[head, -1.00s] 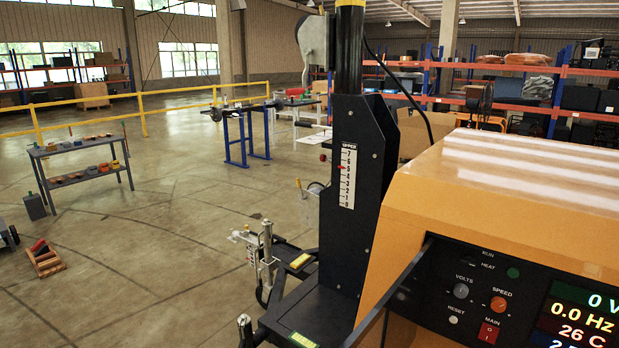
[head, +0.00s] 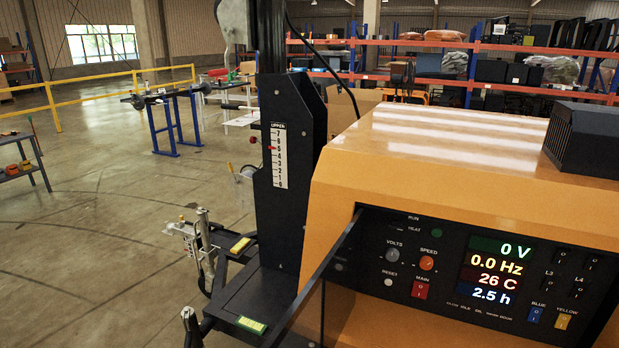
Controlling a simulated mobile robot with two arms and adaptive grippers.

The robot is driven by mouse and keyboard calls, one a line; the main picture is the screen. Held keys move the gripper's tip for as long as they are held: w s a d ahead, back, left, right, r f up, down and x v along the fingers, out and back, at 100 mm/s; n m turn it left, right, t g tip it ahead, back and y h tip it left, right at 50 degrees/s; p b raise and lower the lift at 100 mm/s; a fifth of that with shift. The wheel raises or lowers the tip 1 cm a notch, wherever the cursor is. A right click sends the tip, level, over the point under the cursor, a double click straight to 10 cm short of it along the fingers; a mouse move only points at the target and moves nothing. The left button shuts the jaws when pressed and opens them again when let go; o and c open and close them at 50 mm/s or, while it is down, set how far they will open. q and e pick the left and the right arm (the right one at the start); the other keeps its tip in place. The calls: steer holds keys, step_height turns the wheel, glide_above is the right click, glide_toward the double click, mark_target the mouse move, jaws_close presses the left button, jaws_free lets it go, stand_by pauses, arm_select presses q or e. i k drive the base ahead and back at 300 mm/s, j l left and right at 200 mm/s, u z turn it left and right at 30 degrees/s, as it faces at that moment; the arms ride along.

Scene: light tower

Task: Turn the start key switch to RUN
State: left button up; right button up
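The black control panel (head: 375,300) is set in the orange generator housing (head: 420,180) at the lower right. It carries a grey VOLTS knob (head: 393,254), an orange SPEED knob (head: 427,263), a white RESET button (head: 388,281) and a red MAIN switch (head: 420,290). The display (head: 496,271) reads 0 V, 0.0 Hz, 26 C and 2.5 h. RUN and HEAT labels are at the panel's top. I cannot make out the start key switch; the panel's left end is dark and partly behind a dark slanted edge (head: 318,270). Neither gripper is in view.
A black mast column (head: 290,190) with a numbered scale stands left of the housing. A trailer jack (head: 203,240) and dark frame parts stick out at lower left. A blue-legged bench (head: 170,125), yellow railing (head: 100,88) and shelving (head: 450,65) are farther back.

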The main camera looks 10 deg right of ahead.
mark_target(397, 224)
steer(key=z, duration=1.05)
